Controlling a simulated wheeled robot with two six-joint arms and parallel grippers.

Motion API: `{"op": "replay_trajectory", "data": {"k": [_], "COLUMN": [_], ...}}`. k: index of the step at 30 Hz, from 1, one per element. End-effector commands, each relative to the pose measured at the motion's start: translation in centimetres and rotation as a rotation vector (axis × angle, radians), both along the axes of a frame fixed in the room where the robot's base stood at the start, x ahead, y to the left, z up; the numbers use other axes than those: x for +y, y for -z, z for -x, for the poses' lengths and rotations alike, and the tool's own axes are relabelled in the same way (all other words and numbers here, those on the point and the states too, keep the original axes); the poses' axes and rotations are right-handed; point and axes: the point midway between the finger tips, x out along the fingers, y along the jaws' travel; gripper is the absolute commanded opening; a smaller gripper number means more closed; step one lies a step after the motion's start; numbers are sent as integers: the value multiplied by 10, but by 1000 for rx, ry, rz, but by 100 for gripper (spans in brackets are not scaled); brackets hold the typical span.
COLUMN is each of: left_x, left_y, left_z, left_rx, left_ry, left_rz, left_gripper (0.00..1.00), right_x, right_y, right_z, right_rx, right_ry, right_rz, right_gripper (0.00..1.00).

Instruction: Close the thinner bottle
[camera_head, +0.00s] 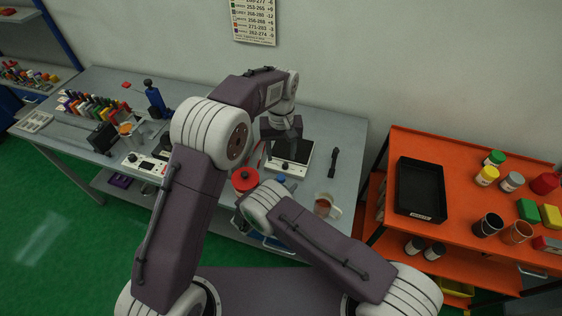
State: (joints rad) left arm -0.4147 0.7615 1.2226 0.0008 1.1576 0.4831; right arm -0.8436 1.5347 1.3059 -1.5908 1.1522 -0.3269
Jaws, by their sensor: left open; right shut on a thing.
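My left gripper (283,128) is open and points down, just above and left of a flat black-and-white device (291,154) on the grey bench. No object shows between its fingers. My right forearm comes in from the lower right. Its big white joint covers the bench front, and my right gripper and whatever it holds are hidden behind it. A round red thing (244,180) stands just left of that joint. A small blue top (281,181) shows just above the joint, its body mostly hidden. I cannot tell which of these is the thinner bottle or its cap.
A glass mug with brown liquid (323,207) stands at the bench's right front. A dark tool (333,162) lies near the right edge. Markers (95,105) and a blue figure-like stand (155,100) are left. An orange shelf (448,200) with a black tray (421,163) and jars stands right.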

Motion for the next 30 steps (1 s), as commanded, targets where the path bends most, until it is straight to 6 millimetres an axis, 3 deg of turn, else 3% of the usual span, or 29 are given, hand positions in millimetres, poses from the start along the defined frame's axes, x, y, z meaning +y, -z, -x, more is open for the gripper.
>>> {"op": "replay_trajectory", "data": {"k": [11,12,14,24,30], "left_x": [0,0,0,0,0], "left_y": [-7,-7,-7,-5,5], "left_z": [0,0,0,0,0], "left_rx": [1,1,1,1,1], "left_ry": [0,0,0,0,0], "left_rz": [0,0,0,0,0], "left_gripper": [50,50,50,50,50], "right_x": [0,0,0,2,20], "right_y": [0,0,0,-1,-11], "right_z": [0,0,0,2,26], "right_rx": [0,0,0,0,-2], "right_ry": [0,0,0,-1,-4], "right_rz": [0,0,0,0,-2], "right_gripper": [0,60,74,74,74]}}
